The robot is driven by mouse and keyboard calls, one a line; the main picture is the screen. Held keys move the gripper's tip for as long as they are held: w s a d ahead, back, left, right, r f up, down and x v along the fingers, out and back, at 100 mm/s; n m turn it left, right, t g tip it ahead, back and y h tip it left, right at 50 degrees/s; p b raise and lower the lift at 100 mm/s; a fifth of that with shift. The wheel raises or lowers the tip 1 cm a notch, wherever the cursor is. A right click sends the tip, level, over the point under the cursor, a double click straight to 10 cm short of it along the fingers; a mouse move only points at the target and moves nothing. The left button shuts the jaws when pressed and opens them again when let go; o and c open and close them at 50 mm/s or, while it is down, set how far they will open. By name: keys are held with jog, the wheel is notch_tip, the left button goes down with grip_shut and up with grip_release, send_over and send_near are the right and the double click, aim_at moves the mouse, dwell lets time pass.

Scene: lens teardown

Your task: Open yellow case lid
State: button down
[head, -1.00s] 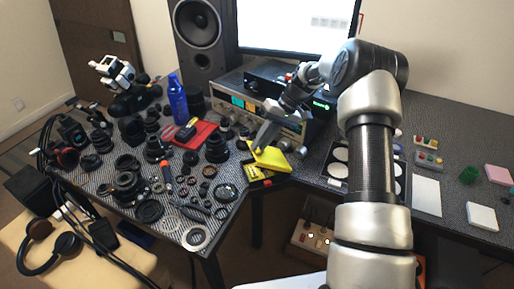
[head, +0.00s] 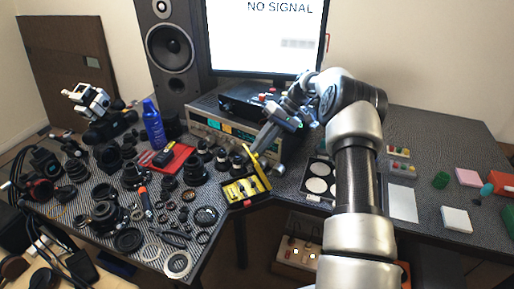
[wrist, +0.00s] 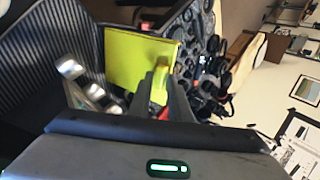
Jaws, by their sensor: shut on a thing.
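The yellow case (head: 247,189) sits near the front edge of the table's inner corner. Its lid (head: 261,165) is swung up steeply, and the yellow compartments inside with dark items show in the head view. In the wrist view the lid (wrist: 140,62) is a flat yellow panel with a yellow tab (wrist: 159,85) between my fingers. My gripper (wrist: 160,88) is shut on that tab. In the head view my gripper (head: 262,142) is at the lid's upper edge. The wrist view does not show the case's inside.
A red tray (head: 172,158) and many black lens parts (head: 125,205) crowd the table to the left. Electronics (head: 215,125) stand behind the case. A tray with white discs (head: 318,180) lies to its right. The table edge is just in front.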

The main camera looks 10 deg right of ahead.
jog(key=shift+s+d+f, duration=0.2)
jog(key=shift+d+f, duration=0.55)
jog(key=shift+f, duration=0.2)
jog(key=c, duration=1.9)
grip_release()
jog(key=shift+c, duration=0.2)
jog(key=shift+o, duration=1.1)
jog(key=shift+w+f, duration=0.15)
jog(key=a+p+v, duration=0.1)
jog(key=p+v, duration=0.1)
jog(key=v, duration=1)
jog(key=shift+d+r, duration=0.2)
jog(key=shift+r, duration=0.3)
